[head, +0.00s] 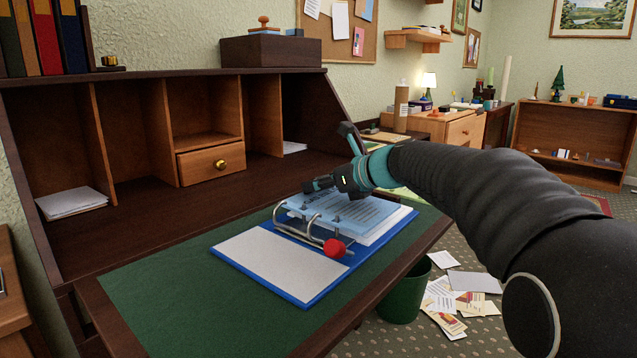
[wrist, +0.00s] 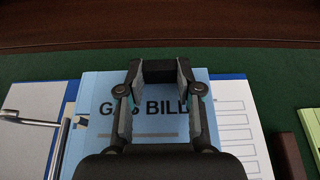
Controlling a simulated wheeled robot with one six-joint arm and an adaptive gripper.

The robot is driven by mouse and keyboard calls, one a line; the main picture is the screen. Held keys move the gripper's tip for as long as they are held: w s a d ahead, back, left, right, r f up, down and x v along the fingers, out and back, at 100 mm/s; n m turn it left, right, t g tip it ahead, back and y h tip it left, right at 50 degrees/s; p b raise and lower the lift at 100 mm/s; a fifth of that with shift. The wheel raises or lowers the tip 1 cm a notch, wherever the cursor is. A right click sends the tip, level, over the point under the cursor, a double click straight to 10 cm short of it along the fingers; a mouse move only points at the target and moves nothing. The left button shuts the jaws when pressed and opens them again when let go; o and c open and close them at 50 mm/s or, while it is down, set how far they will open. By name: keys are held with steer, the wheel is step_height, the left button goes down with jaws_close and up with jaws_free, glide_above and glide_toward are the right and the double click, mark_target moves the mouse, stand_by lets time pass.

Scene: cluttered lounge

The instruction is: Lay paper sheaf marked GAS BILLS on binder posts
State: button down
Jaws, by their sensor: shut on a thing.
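A blue paper sheaf (head: 362,213) hangs at my gripper (head: 325,187) over the right half of an open blue ring binder. In the wrist view the sheaf (wrist: 98,140) reads "GAS BILLS", partly covered by my fingers. My gripper (wrist: 160,90) is shut on it near its far edge. The binder (head: 312,296) lies on the desk, its curved metal posts (head: 312,241) along the middle. In the wrist view the posts (wrist: 62,135) are by the sheaf's left edge. I cannot tell whether its holes sit on them. White sheets (wrist: 237,125) lie under it.
A red knob (head: 335,248) is at the binder's near end. The green desk top (head: 180,300) is clear to the left. A green bin (head: 404,295) and scattered papers (head: 450,305) are on the floor. A yellow-green sheet (wrist: 311,130) and a dark brown block (wrist: 288,156) lie right of the binder.

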mark_target(362, 206)
stand_by(0.4)
steer(key=shift+f+b, duration=0.35)
steer(key=shift+f, duration=0.35)
steer(key=shift+f, duration=0.45)
stand_by(1.0)
steer(key=c, duration=0.7)
jaws_free()
steer(key=v, duration=1.2)
steer(key=shift+s, duration=0.1)
